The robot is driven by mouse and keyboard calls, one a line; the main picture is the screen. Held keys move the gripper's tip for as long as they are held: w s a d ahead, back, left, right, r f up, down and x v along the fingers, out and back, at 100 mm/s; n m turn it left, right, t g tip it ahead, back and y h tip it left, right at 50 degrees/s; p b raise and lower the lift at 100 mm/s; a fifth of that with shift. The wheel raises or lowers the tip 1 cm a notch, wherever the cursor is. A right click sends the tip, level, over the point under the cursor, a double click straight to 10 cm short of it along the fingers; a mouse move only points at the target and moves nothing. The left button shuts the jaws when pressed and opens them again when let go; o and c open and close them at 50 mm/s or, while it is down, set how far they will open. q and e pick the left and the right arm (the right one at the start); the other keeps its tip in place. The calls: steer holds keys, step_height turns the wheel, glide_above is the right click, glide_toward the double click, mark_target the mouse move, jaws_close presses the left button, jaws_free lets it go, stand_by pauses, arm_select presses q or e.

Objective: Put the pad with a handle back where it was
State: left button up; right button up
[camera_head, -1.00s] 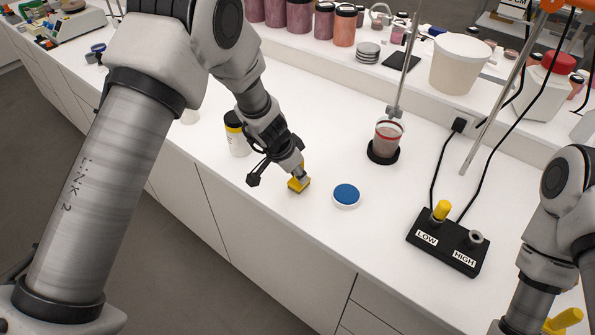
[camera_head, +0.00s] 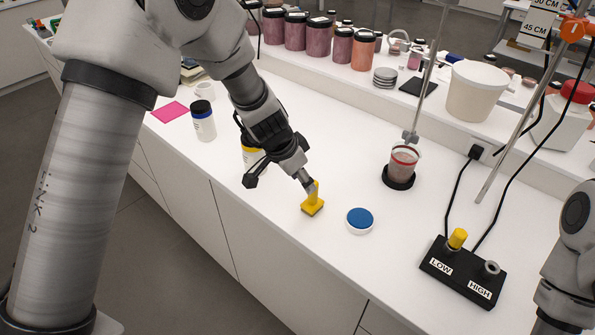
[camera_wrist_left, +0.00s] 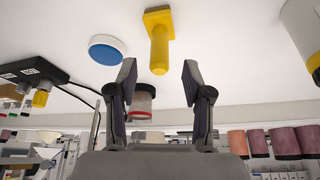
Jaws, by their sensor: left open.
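The yellow pad with an upright handle (camera_head: 313,207) stands on the white counter, left of a round blue-topped white disc (camera_head: 360,220). My left gripper (camera_head: 307,184) is just above the pad, at the top of its handle. In the left wrist view the pad's handle (camera_wrist_left: 159,50) points toward the gap between the two spread fingers (camera_wrist_left: 158,68). The left gripper is open and holds nothing. The blue-topped disc (camera_wrist_left: 107,50) also shows there, left of the pad. My right gripper is out of the head view; only part of that arm shows.
A beaker on a black base (camera_head: 399,180) stands behind the disc. A black LOW/HIGH box (camera_head: 463,270) with a yellow knob is at right. A blue-banded jar (camera_head: 203,122) and a yellow-banded jar, partly hidden by my arm, stand at left. The counter's front edge is near the pad.

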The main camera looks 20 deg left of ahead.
arm_select(q)
steer(key=s+a+f+n+g+y, duration=0.2)
steer(key=s+a+f, duration=0.1)
steer(key=s+f, duration=0.6)
steer(key=s+a+f+n+g+y, duration=0.15)
steer(key=s+a+f, duration=0.25)
steer(key=s+f, duration=0.5)
steer(key=s+d+f+n, duration=0.1)
steer(key=s+f+n, duration=0.3)
steer(key=s, duration=1)
step_height(320, 180, down, 2)
steer(key=shift+s+d+f+h, duration=0.15)
steer(key=shift+s+d+h, duration=0.1)
steer(key=shift+d+h, duration=0.2)
step_height(320, 180, down, 2)
steer(key=shift+w+a+f+b, duration=0.1)
steer(key=shift+b, duration=0.85)
